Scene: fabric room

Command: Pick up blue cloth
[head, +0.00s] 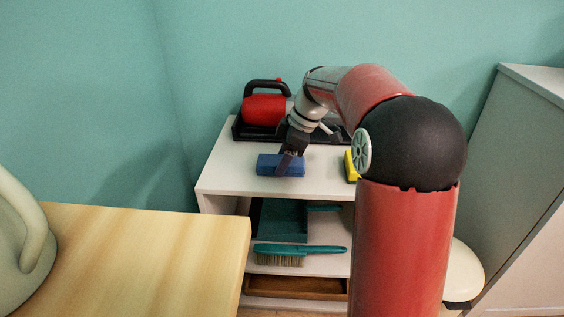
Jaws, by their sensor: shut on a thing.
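The blue cloth (267,164) looks like a folded block and is at the top of the white shelf unit, left of its middle. My gripper (288,162) comes down on it from above and is shut on it near its right part. The fingers hide a strip of the cloth. I cannot tell whether the cloth touches the shelf top or is slightly above it.
A red container with a black handle (264,109) stands in a dark tray (237,131) behind. A yellow item (350,166) is to the right, partly hidden by my arm. Below are a teal dustpan (284,222) and brush (300,250). A wooden table (140,255) is at left.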

